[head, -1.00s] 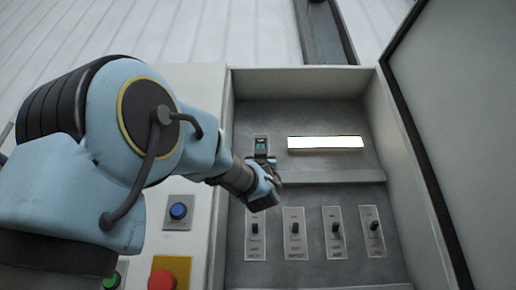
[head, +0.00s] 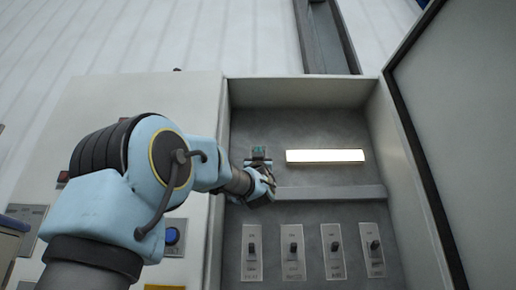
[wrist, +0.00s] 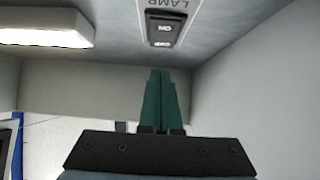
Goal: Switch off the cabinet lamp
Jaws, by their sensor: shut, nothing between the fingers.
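The cabinet lamp (head: 325,156) is a lit white bar on the back panel inside the open cabinet. It also glows at the upper left of the wrist view (wrist: 45,27). The lamp switch (wrist: 165,29) is a dark rocker with ON and OFF marks on a plate labelled LAMP, upside down in the wrist view. In the head view the switch (head: 258,152) is left of the lamp, partly hidden by my gripper (head: 261,172). My gripper's teal fingers (wrist: 161,72) are shut and empty, pointing towards the panel near the switch. I cannot tell whether they touch it.
A ledge (head: 330,192) crosses the panel below the lamp. Several lever switches (head: 292,245) are in a row under it. The cabinet door (head: 440,120) stands open at the right. A blue button (head: 172,236) is outside, at the left.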

